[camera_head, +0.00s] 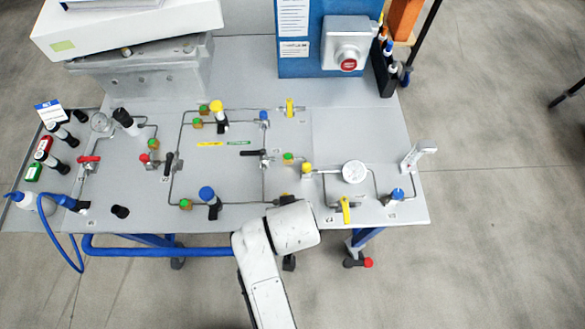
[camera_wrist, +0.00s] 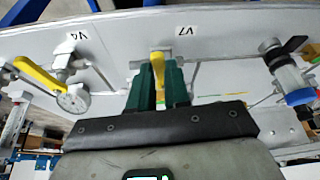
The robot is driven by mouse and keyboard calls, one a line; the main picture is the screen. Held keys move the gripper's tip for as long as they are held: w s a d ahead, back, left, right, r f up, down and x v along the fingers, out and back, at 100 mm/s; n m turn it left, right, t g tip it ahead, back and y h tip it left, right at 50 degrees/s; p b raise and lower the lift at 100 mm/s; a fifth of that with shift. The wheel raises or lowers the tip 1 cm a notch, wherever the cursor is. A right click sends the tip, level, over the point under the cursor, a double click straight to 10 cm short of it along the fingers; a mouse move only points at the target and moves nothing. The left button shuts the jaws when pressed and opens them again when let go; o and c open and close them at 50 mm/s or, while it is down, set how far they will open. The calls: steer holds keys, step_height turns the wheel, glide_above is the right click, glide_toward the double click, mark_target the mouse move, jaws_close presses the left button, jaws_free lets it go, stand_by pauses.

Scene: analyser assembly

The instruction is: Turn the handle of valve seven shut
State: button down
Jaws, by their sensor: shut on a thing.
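The valve seven handle (camera_wrist: 158,64) is a yellow lever, seen in the wrist view just below the upside-down V7 label (camera_wrist: 184,30). It points down the picture from the metal valve body (camera_wrist: 139,64). My gripper (camera_wrist: 159,78) has its two dark green fingers on either side of the lever, shut on it. In the head view my white wrist (camera_head: 292,227) covers the fingers and most of valve seven at the panel's front edge.
A yellow-handled valve (camera_wrist: 36,75) by the V4 label and a round gauge (camera_wrist: 73,98) lie to the left in the wrist view. A blue-and-black valve (camera_wrist: 286,75) stands to the right. Thin pipes cross the grey panel (camera_head: 350,130). Floor in front is largely clear.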

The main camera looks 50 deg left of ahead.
steer(key=shift+s+a+m, duration=0.2)
steer(key=shift+m, duration=0.5)
steer(key=c, duration=1.1)
jaws_free()
steer(key=shift+s+r, duration=0.1)
steer(key=b+v, duration=0.1)
steer(key=v, duration=0.9)
steer(key=shift+s+r, duration=0.25)
steer(key=shift+r, duration=0.05)
steer(key=shift+a, duration=0.1)
